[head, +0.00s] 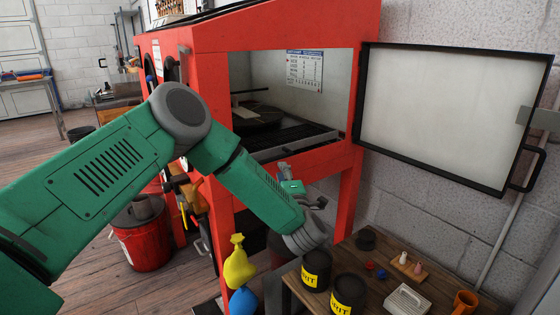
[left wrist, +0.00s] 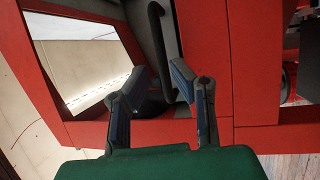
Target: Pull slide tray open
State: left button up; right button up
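The slide tray (head: 287,138) is a dark grated tray with a grey front edge, low inside the open red cabinet. A dark round object and a light flat piece lie on it. My left gripper (head: 296,188) is small in the head view, below the cabinet opening at its front. In the left wrist view the two fingers of my left gripper (left wrist: 158,72) stand apart. A dark curved handle (left wrist: 158,25) runs between and beyond the fingertips, beside red framing. I cannot tell whether they touch it. My right gripper is not in view.
The red cabinet's door (head: 445,115) stands open to the right. A wooden table (head: 385,262) at the lower right holds black jars, a light box and an orange mug. A red bucket (head: 144,238) is on the floor.

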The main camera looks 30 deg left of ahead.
aim_at(276, 158)
pick_arm(q)
jog(key=x, duration=0.7)
jog(key=shift+s+a+f, duration=0.1)
jog(key=shift+a+f, duration=0.1)
jog(key=shift+a, duration=0.15)
jog(key=shift+d, duration=0.15)
jog(key=shift+r, duration=0.1)
jog(key=shift+d, duration=0.1)
grip_shut()
